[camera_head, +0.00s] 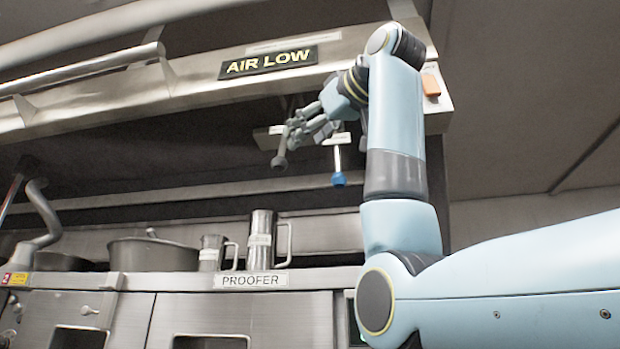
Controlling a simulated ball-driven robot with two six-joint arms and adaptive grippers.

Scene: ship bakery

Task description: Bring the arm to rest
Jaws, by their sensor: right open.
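My right arm comes in from the right and rises in front of the metal hood (110,98). My right gripper (300,128) is raised under the hood's front edge, its fingers pointing left and a little down. It is open. A lever with a grey knob (279,162) hangs close to its fingertips; I cannot tell whether they touch. A lever with a blue knob (339,179) hangs just below and right of the fingers. Both levers have small pale labels. My left gripper is out of view.
Below, a steel pot (152,255), a tall jug (260,238) and a smaller jug (211,253) stand on the cabinet labelled "PROOFER" (250,281). A curved pipe (42,225) is at left.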

